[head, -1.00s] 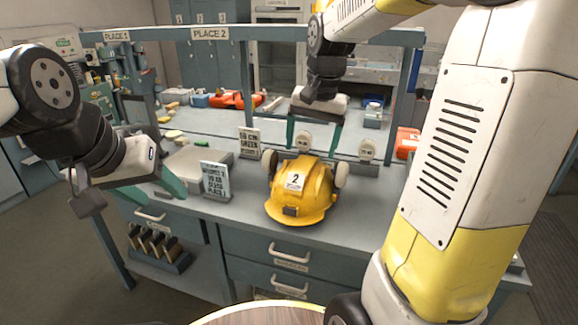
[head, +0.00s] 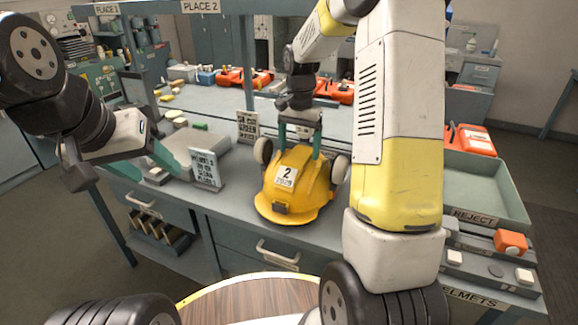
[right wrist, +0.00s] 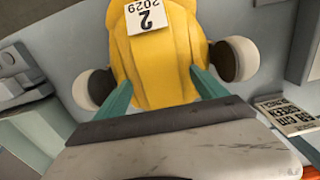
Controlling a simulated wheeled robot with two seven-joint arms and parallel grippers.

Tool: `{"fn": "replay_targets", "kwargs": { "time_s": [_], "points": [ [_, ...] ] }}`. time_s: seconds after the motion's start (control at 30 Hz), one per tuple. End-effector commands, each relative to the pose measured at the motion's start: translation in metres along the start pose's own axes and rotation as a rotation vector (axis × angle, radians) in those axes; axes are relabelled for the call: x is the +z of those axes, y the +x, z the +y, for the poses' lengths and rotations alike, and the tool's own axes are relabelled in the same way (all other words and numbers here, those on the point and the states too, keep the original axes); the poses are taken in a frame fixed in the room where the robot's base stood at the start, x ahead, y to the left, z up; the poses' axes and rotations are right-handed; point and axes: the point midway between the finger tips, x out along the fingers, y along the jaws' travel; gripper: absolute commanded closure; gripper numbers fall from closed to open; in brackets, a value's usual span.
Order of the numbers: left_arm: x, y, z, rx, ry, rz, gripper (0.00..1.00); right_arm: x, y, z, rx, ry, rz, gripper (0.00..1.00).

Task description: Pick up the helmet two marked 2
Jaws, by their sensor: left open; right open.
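The yellow helmet (head: 296,188) carries a white label with a 2 and has grey ear cups at its sides. It sits upright on the grey workbench (head: 232,205). My right gripper (head: 300,150) is open above the helmet, its green fingers reaching down either side of the crown. In the right wrist view the helmet (right wrist: 160,70) lies between the two fingers (right wrist: 160,90), with an ear cup outside each; I cannot tell whether they touch it. My left gripper (head: 140,168) is open and empty at the left, over the bench's left end.
A sign (head: 205,169) stands left of the helmet and another (head: 247,126) behind it. A green-grey REJECT tray (head: 490,185) and a panel with an orange button (head: 511,242) are at the right. A round wooden top (head: 240,300) is in front.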

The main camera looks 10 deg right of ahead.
Motion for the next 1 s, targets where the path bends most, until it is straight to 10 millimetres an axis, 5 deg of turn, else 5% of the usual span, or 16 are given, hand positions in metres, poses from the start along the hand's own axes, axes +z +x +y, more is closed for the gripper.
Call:
{"fn": "replay_targets", "kwargs": {
  "time_s": [0.37,0.8,1.0],
  "points": [
    [0.0,0.0001,0.0,0.0,0.0,0.0,0.44,-0.0003,0.0157,0.0,-0.001,0.0,0.002,0.18],
    [0.0,0.0001,0.0,0.0,0.0,0.0,0.44,0.0001,0.0159,0.0001,0.0,0.0,0.0,1.0],
    [0.0,0.0001,0.0,0.0,0.0,0.0,0.44,-0.0001,0.0154,-0.0002,-0.001,0.0,0.001,1.0]
  ]
}}
